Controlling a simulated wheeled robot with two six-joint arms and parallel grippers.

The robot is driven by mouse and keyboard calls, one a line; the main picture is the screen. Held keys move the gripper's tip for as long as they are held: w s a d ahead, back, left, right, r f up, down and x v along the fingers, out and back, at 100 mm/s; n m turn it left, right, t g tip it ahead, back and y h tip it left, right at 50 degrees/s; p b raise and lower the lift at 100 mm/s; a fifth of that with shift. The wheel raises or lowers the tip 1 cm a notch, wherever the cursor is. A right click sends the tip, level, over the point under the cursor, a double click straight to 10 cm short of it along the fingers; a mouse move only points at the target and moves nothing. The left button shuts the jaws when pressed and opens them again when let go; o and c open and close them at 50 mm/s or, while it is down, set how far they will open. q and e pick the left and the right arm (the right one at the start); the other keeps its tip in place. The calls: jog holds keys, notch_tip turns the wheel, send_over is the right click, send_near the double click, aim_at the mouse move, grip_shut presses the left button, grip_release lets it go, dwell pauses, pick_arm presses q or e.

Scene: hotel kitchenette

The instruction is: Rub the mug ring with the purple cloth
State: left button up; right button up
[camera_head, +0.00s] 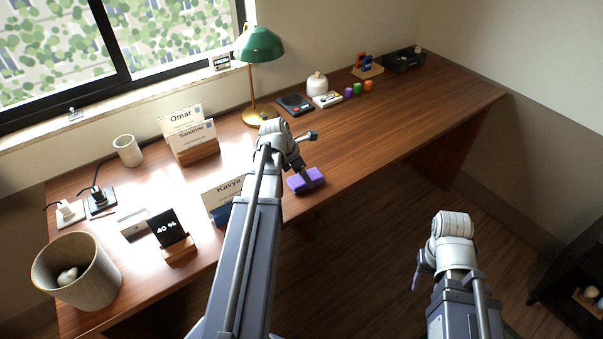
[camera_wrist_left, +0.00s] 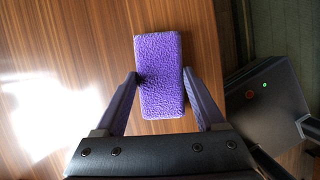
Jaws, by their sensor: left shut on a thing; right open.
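The purple cloth (camera_head: 300,184) is a thick folded block near the front edge of the wooden desk (camera_head: 420,112). My left gripper (camera_head: 305,174) is shut on it from above. In the left wrist view the cloth (camera_wrist_left: 160,70) sits between the two fingers, low over or on the wood; I cannot tell if it touches. No mug ring can be made out; the cloth, my left arm or window glare may hide it. My right gripper (camera_head: 421,277) is open and empty, off the desk over the floor.
The desk right of the cloth is clear.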

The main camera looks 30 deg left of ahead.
pick_arm(q)
jog(key=shift+s, duration=0.1)
jog(key=shift+s+a+f, duration=0.1)
jog(key=shift+s+a, duration=0.15)
jog(key=shift+s, duration=0.25)
jog(key=shift+s+a, duration=0.2)
jog(key=shift+s, duration=0.3)
jog(key=shift+a, duration=0.15)
jog(key=shift+w+a, duration=0.3)
jog(key=shift+a, duration=0.3)
jog(key=shift+w+a, duration=0.25)
jog(key=shift+a, duration=0.35)
jog(key=shift+w+a, duration=0.3)
jog(key=shift+a, duration=0.3)
notch_tip(320, 180, up, 6)
jog(key=p, duration=0.6)
jog(key=shift+d, duration=0.1)
